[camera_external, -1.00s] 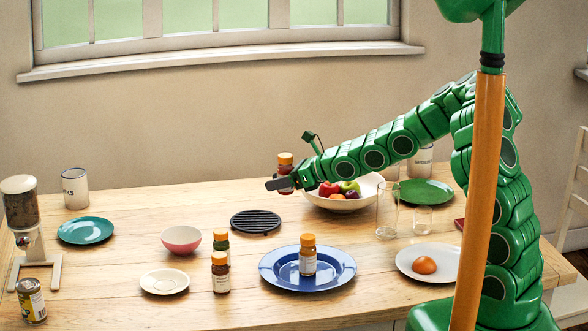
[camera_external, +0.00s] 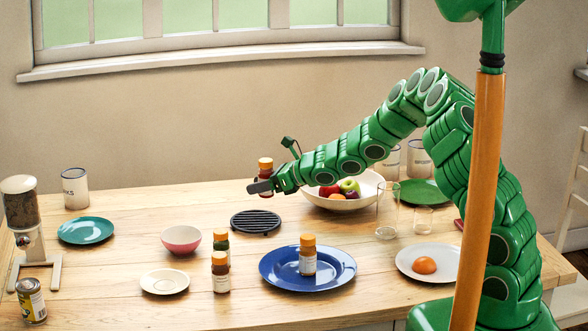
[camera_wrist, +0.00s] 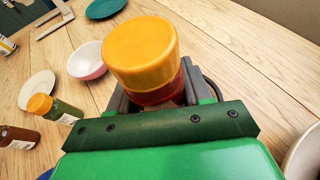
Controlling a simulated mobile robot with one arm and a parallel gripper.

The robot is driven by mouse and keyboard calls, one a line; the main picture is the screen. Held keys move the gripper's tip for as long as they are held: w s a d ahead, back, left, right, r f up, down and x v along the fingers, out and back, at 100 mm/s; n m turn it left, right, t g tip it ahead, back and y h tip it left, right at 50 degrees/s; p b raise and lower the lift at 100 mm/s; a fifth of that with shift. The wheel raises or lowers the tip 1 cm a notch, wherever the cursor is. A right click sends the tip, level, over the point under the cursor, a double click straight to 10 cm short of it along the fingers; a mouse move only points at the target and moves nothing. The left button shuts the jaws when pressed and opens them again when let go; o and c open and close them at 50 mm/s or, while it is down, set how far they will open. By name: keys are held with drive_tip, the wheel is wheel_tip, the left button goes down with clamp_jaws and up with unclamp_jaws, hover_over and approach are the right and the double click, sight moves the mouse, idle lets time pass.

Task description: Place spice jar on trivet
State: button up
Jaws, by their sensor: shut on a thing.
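A spice jar (camera_external: 265,166) with an orange cap and dark red-brown body is held upright in my gripper (camera_external: 262,186), which is shut on it. In the external view the jar appears in the air behind and a little right of the trivet's middle. In the wrist view the jar's orange cap (camera_wrist: 140,50) fills the upper middle, with its body mostly hidden below. The trivet (camera_external: 256,221) is a round black slatted disc lying on the table. In the wrist view only dark bits near the jar could be its edge.
Other orange-capped jars stand in front: one (camera_external: 307,254) on the blue plate (camera_external: 290,283), others (camera_external: 220,274) left of it. A pink bowl (camera_external: 181,239) is left of the trivet. A fruit bowl (camera_external: 372,190) is to its right, near my arm.

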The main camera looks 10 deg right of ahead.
hover_over(250, 219)
drive_tip(key=shift+s+d+f, duration=0.1)
drive_tip(key=shift+f, duration=1.3)
drive_tip(key=shift+s+d+f, duration=0.1)
drive_tip(key=shift+f, duration=1.3)
drive_tip(key=shift+w+a, duration=0.1)
drive_tip(key=shift+w+f, duration=0.1)
drive_tip(key=shift+f, duration=1.6)
drive_tip(key=shift+f, duration=0.1)
drive_tip(key=o, duration=1.1)
drive_tip(key=shift+v, duration=6)
